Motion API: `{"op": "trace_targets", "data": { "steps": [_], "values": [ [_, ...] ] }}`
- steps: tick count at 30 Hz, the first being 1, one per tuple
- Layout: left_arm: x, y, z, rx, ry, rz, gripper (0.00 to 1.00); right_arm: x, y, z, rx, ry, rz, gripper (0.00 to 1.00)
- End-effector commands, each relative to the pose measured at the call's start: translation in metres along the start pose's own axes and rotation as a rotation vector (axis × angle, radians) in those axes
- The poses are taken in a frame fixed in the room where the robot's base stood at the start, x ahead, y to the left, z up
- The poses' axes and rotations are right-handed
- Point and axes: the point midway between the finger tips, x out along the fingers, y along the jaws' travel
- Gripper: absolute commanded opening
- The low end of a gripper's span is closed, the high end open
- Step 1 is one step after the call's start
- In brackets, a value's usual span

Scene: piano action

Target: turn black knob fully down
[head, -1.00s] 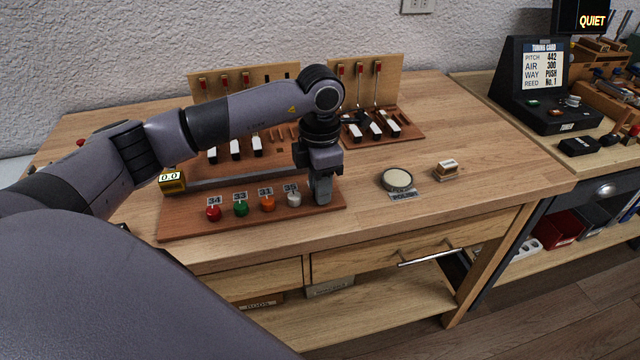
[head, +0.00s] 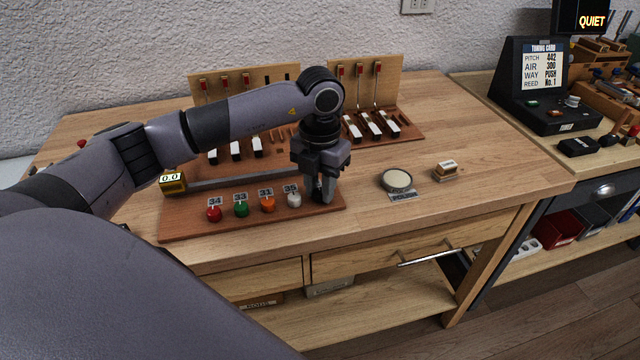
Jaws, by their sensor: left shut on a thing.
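My left gripper (head: 322,192) points straight down at the right end of the red-brown board with the coloured knobs (head: 195,229). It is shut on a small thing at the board. From its place this is the black knob, but the fingers hide nearly all of it, so its turn position cannot be read. On the same board stand a red knob (head: 214,213), a green knob (head: 241,209), an orange knob (head: 267,205) and a white knob (head: 294,200), with number labels behind them. My right gripper is out of view.
A yellow gauge reading 0.0 (head: 172,181) stands at the board's left end. Key models with upright backs (head: 375,125) stand behind. A round polish tin (head: 397,180) and a small block (head: 446,170) lie to the right.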

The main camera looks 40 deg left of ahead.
Motion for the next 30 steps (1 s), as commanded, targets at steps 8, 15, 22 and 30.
{"op": "trace_targets", "data": {
  "steps": [8, 15, 22, 30],
  "values": [
    [-0.0008, 0.0001, 0.0005, -0.025, -0.002, -0.001, 0.0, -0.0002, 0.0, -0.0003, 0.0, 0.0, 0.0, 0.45],
    [-0.0008, 0.0001, 0.0006, -0.024, -0.002, -0.001, 0.0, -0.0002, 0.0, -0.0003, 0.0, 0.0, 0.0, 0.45],
    [-0.0006, 0.0001, 0.0004, -0.023, -0.002, 0.0, 0.53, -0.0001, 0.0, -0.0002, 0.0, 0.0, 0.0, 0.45],
    [-0.0091, 0.0001, 0.0012, -0.022, -0.005, -0.001, 0.53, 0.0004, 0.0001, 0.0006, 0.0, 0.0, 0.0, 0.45]
  ]
}}
